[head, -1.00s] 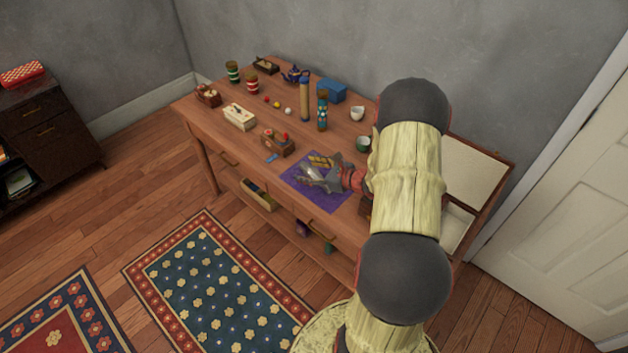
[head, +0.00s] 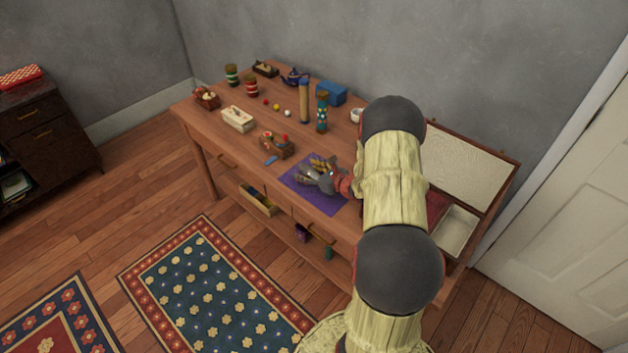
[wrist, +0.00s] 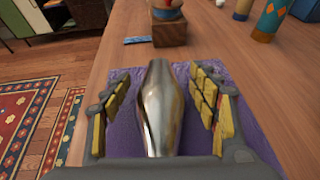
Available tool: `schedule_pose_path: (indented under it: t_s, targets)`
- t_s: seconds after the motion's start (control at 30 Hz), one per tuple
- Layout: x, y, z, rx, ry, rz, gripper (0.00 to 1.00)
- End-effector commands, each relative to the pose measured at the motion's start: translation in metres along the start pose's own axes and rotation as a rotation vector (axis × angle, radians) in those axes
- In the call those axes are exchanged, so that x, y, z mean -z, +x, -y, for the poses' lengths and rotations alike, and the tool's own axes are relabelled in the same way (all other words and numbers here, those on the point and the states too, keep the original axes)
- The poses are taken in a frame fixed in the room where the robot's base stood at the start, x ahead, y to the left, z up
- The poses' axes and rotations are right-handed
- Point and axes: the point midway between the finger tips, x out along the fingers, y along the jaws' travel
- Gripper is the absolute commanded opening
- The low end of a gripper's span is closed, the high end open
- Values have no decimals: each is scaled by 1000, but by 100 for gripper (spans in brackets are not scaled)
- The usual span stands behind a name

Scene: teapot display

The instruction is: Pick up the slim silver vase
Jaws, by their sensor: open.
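The lowest part of the vase is hidden by the gripper's body in the wrist view.
A small wooden box (head: 277,147) with a round object on it stands just beyond the cloth, with a blue piece (head: 270,160) beside it. A patterned blue cylinder (head: 322,113) and a tall tan one (head: 304,100) stand farther back. An open-lidded case (head: 468,165) is at right.

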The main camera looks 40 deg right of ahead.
Motion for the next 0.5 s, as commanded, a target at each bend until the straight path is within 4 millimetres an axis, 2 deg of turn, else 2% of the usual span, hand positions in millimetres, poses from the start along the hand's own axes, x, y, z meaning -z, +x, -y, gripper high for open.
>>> schedule_pose_path:
  t_s: [0.17, 0.5]
  targets:
    - [-1, 0, 0, 1, 0, 0, 60]
    - [-1, -1, 0, 0, 0, 0, 41]
